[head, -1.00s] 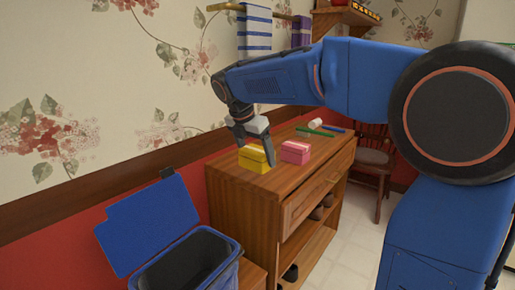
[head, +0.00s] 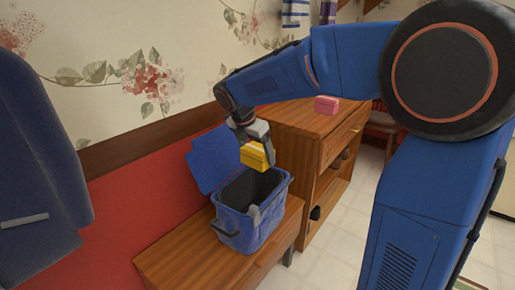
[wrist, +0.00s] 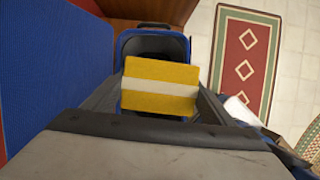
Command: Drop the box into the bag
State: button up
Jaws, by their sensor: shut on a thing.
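A yellow box (head: 255,156) with a pale stripe is held in my gripper (head: 254,146). In the wrist view the box (wrist: 160,85) sits between the two fingers, with the bag's dark opening behind it. The blue bag (head: 232,220) stands upright and open on a low wooden bench, its blue lid (head: 212,158) raised against the wall side. My gripper is shut on the box above the bag's opening, near its far rim. The bag's inside is dark, and part of the opening is hidden by the box in the wrist view.
The low bench (head: 172,262) has bare room left of the bag. A wooden cabinet (head: 290,160) stands right behind it, with a pink box (head: 326,105) on top. A dark blue chair-like shape (head: 35,160) is at the left. A red patterned rug (wrist: 243,60) lies on the floor.

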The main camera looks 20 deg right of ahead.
aim_at(257, 167)
jog(key=shift+f, duration=2.95)
jog(key=o, duration=1.3)
jog(key=v, duration=1.7)
jog(key=shift+s+a+r, duration=0.1)
jog(key=shift+a+r, duration=0.05)
jog(key=shift+a, duration=0.05)
